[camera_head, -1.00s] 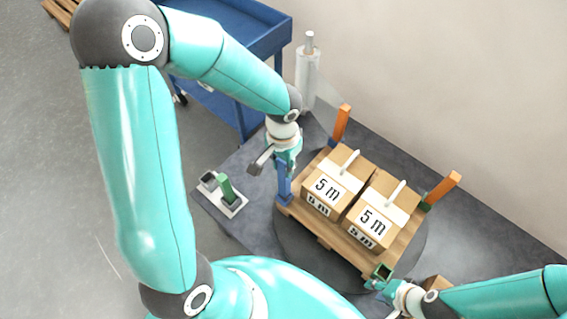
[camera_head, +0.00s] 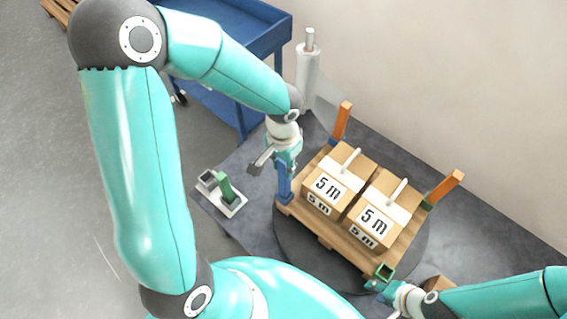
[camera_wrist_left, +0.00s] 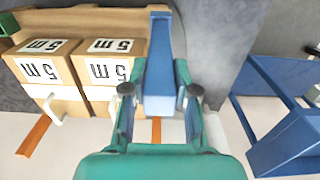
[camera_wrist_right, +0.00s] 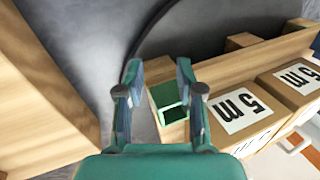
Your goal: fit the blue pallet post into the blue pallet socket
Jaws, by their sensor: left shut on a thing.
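The blue pallet post (camera_head: 285,182) stands about upright at the left corner of the wooden pallet (camera_head: 330,240). My left gripper (camera_head: 284,160) is shut on its upper part. The post also shows between the fingers in the left wrist view (camera_wrist_left: 159,70). Its lower end is at the pallet corner; the blue socket cannot be told apart from the post, so I cannot tell how deep it sits. My right gripper (camera_wrist_right: 160,78) is open at the near pallet corner, with a green socket (camera_wrist_right: 168,102) in view between and beyond its fingers.
Two cartons (camera_head: 337,183) marked "5 m" sit on the pallet. Orange posts (camera_head: 343,120) stand at two other corners. A blue cart (camera_head: 240,50) and a film roll (camera_head: 308,70) stand behind.

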